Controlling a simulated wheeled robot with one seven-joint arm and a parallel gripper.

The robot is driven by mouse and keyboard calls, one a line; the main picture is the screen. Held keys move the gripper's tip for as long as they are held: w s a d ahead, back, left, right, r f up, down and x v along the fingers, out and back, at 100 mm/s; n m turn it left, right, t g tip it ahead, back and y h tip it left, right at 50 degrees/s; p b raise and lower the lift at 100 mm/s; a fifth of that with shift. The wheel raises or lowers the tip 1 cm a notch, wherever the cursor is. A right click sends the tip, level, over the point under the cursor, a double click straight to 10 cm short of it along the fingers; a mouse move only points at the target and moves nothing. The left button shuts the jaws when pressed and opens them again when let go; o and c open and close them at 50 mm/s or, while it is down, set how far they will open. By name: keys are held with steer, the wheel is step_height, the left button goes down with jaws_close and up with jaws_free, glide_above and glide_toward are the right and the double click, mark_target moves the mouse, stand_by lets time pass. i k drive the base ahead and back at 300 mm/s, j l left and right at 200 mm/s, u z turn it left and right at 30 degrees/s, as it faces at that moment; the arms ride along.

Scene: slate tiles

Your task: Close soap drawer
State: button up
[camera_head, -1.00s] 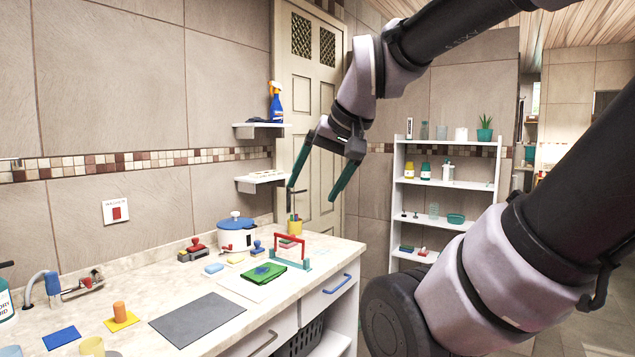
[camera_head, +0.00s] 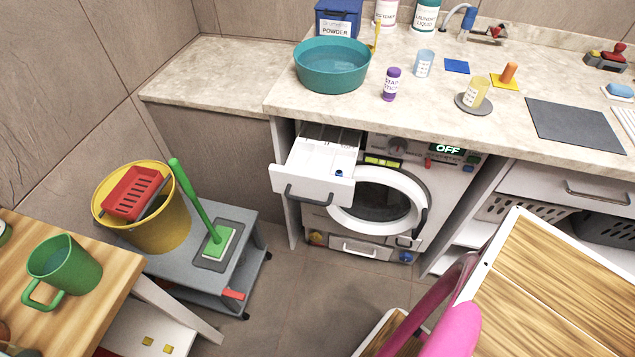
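The soap drawer (camera_head: 316,187) is a white drawer at the upper left of the washing machine (camera_head: 419,190). It is pulled out, with its compartments showing from above and a grey handle on its front. A small blue part sits inside it at the right. The machine's round door is below and to the right, and its display reads OFF. My gripper is not in the current view.
A teal basin (camera_head: 331,83) stands on the counter (camera_head: 215,79) above the drawer. A grey trolley (camera_head: 238,277) with a yellow bucket (camera_head: 167,232) and green brush (camera_head: 205,218) is at left. A wooden-topped step stool (camera_head: 573,290) and pink object (camera_head: 452,332) occupy the lower right. Floor (camera_head: 317,300) between is clear.

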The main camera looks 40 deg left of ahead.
mark_target(308, 176)
steer(key=u, duration=2.15)
steer(key=k+l, duration=0.3)
